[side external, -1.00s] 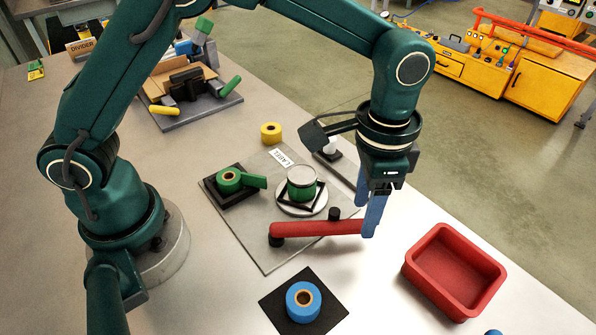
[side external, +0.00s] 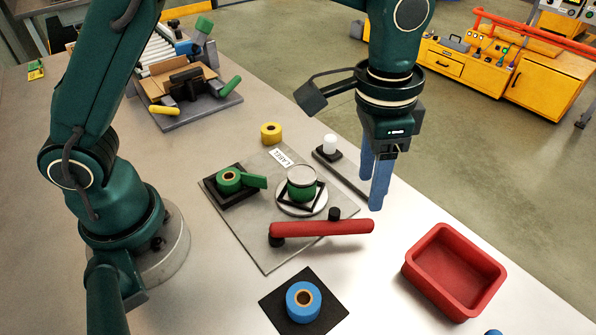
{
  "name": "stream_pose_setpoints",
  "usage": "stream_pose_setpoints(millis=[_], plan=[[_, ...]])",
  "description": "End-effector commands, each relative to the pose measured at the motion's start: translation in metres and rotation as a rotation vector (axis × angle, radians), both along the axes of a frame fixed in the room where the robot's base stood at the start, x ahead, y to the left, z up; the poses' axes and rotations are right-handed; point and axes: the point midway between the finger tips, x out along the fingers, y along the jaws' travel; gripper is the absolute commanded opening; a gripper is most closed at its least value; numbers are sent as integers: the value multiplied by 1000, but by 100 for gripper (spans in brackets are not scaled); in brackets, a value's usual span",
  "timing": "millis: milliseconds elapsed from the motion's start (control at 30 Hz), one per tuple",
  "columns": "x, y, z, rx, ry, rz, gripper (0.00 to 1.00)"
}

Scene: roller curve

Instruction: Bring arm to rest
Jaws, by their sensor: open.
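My gripper (side external: 371,190) has two blue fingers that point down, apart from each other, with nothing between them. It hangs above the right side of the table, behind and clear of the red bar's right end. The red bar (side external: 325,228) lies across the front of a grey plate (side external: 270,255), with a black knob at its left end and another black knob behind it. A green-sided can with a pale lid (side external: 302,182) stands on a round metal disc on the plate. A green tape roll (side external: 229,180) with a strip sits on a black holder to its left.
A red tray (side external: 455,271) stands at the right, looking empty. A blue roll (side external: 303,301) sits on a black mat in front. A yellow roll (side external: 271,132) and a small white-topped piece (side external: 330,144) stand behind the plate. A cardboard box fixture (side external: 188,85) is at the back.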

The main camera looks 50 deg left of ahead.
Motion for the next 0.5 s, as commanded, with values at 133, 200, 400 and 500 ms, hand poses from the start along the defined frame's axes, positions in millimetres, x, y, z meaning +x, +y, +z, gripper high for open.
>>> stream_pose_setpoints(millis=[133, 200, 400, 500], plan=[[1, 27, 42, -38, -89, 78, 55], [-4, 43, 60, -53, -130, 120, 55], [-30, 83, 93, -87, -236, 244, 55], [-47, 100, 102, -100, -287, 305, 55]])
